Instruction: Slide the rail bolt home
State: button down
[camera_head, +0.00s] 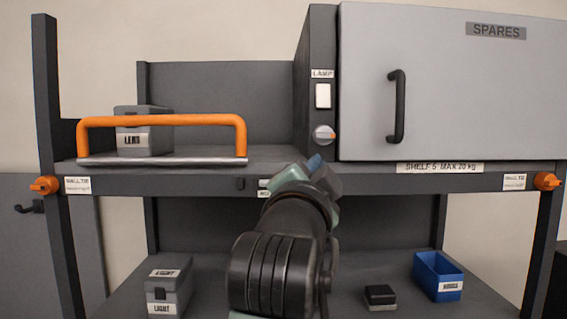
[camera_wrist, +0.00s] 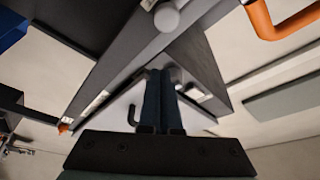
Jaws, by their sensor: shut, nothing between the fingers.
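A small dark knob (camera_head: 240,183) sits on the shelf's front edge, left of two small labels partly hidden by my arm. It looks like the rail bolt's knob. In the wrist view a rounded grey knob (camera_wrist: 167,17) on the edge, near the top, appears to be the same one. The orange rail (camera_head: 162,121) stands upright along the front of the left shelf bay. My gripper (camera_head: 315,162) is shut and empty in front of the shelf edge, right of the knob and apart from it. Its dark blue fingers (camera_wrist: 161,75) lie together in the wrist view.
A grey LENS box (camera_head: 143,140) stands behind the rail. The SPARES cabinet (camera_head: 440,90) with a black handle is at right, beside the lamp switch (camera_head: 323,95) and dial (camera_head: 324,132). A LIGHT box (camera_head: 168,285), small black box (camera_head: 380,297) and blue bin (camera_head: 437,277) are below.

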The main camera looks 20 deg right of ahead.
jog(key=shift+p+x, duration=0.4)
jog(key=shift+x, duration=0.6)
jog(key=a+f, duration=0.1)
jog(key=a, duration=0.1)
jog(key=a+f+p, duration=0.1)
jog(key=shift+w+a+f, duration=0.15)
jog(key=shift+w+f, duration=0.1)
jog(key=shift+f, duration=0.05)
jog(key=shift+a, duration=0.1)
jog(key=a+b, duration=0.1)
jog(key=w+a+b, duration=0.1)
jog(key=a, duration=0.1)
jog(key=shift+a, duration=0.2)
jog(key=shift+d, duration=0.1)
